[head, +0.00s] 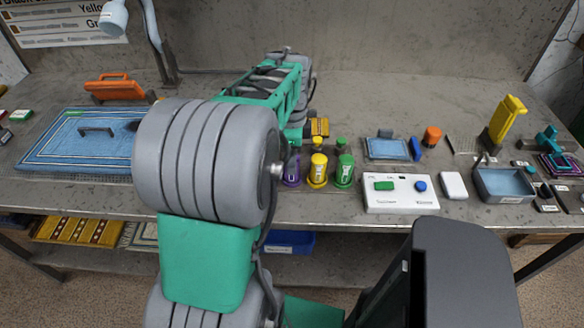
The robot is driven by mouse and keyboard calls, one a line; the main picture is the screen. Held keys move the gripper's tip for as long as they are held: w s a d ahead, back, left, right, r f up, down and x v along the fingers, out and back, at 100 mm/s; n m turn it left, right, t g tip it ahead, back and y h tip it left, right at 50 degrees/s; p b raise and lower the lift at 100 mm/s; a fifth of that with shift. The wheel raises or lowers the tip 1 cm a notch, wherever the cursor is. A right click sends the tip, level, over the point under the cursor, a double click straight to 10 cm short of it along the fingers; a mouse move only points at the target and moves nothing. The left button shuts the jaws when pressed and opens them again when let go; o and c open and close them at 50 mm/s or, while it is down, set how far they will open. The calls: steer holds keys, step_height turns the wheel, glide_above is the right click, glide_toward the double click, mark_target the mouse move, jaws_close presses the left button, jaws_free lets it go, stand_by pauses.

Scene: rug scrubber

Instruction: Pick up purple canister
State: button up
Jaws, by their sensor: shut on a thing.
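The purple canister (291,174) shows in the head view at the left end of a short row, beside a yellow canister (318,169) and a green canister (345,170). Its upper part and left side are hidden behind my arm. Its visible base is about level with the other two; I cannot tell whether it touches the bench. My arm reaches forward over the bench and its large grey joint blocks the view. My gripper's fingers are hidden behind the arm, so their contact with the canister cannot be seen.
A white box with green and blue buttons (400,205) stands right of the canisters. A blue tray (505,199) and a yellow upright tool (508,118) are farther right. A blue rug (75,155) lies left on the bench (400,90). The bench's back middle is clear.

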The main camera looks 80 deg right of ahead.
jaws_close()
steer(key=shift+r, duration=0.15)
